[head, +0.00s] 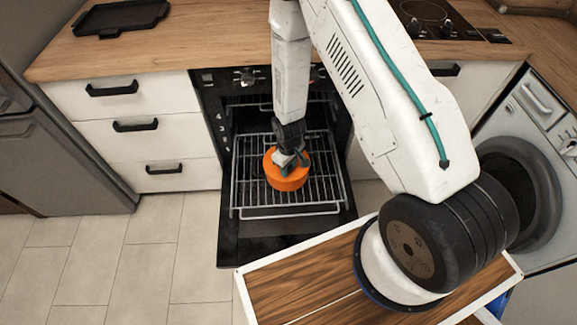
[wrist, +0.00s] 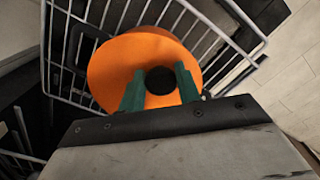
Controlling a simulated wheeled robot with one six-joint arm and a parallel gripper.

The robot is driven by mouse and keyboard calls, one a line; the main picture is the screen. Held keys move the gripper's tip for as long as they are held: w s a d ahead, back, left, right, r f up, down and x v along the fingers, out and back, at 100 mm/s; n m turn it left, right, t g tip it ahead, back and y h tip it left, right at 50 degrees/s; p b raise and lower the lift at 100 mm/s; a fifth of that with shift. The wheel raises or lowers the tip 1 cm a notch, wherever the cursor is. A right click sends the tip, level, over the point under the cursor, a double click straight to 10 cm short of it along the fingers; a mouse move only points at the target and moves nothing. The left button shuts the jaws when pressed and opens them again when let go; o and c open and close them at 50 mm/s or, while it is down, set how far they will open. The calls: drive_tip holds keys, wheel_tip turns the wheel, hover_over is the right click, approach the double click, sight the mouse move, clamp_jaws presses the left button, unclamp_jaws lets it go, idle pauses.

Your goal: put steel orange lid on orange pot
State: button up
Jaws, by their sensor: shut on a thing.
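The orange lid (wrist: 112,72) has a round dark knob (wrist: 160,80) and fills the middle of the wrist view. My gripper (wrist: 160,72) has its two green fingers on either side of this knob, shut on it. In the head view my gripper (head: 285,160) points down at the orange pot (head: 288,183), which stands on the oven rack. The lid is at the pot's top, and the two blend in colour. In the wrist view another orange edge shows at the upper right of the lid. I cannot tell whether the lid is fully seated or slightly above the rim.
The wire rack (head: 325,185) is pulled out over the open oven door (head: 270,250). White drawers (head: 135,125) stand left, a washing machine (head: 525,180) right. A black tray (head: 120,17) lies on the wooden counter (head: 190,40). The tiled floor at left is clear.

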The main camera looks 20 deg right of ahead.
drive_tip(key=o, duration=1.2)
drive_tip(key=shift+r, duration=3.9)
drive_tip(key=s+d+r+m, duration=0.1)
drive_tip(key=s+r, duration=0.7)
drive_tip(key=r, duration=0.6)
drive_tip(key=s+d+r+m+t, duration=0.1)
drive_tip(key=s+r+m, duration=0.1)
drive_tip(key=s+r, duration=0.7)
drive_tip(key=s+d+r+m, duration=0.2)
drive_tip(key=s+r, duration=0.7)
drive_tip(key=r, duration=1.1)
drive_tip(key=shift+r, duration=0.35)
